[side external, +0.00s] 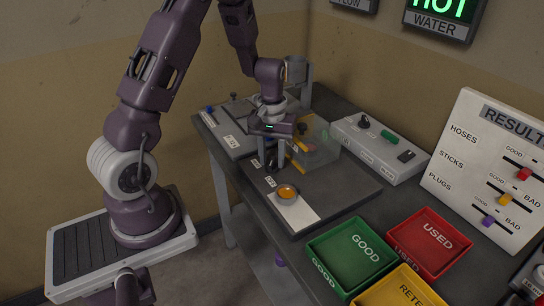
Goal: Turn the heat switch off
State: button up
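A grey control box (352,143) stands at the back of the table, with small labels too small to read. On its top are a dark round knob (363,121), a green switch (389,137) and a dark switch (406,156). I cannot tell which of them is the heat switch. A lit sign reading HOT (440,10) over WATER hangs on the wall. My gripper (272,160) points down over the dark board, left of the control box and apart from it. Its fingertips are small and dark, so their opening and anything between them are unclear.
A clear box (318,150) stands beside my gripper. A small orange-filled cup (287,193) sits on the board's white patch. Green (352,253), red (432,240) and yellow (402,290) trays lie in front. A RESULTS panel (490,165) with sliders stands right.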

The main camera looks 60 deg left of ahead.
aim_at(272, 161)
notch_tip(272, 161, up, 7)
jog(key=shift+r, duration=0.1)
dwell(0.3)
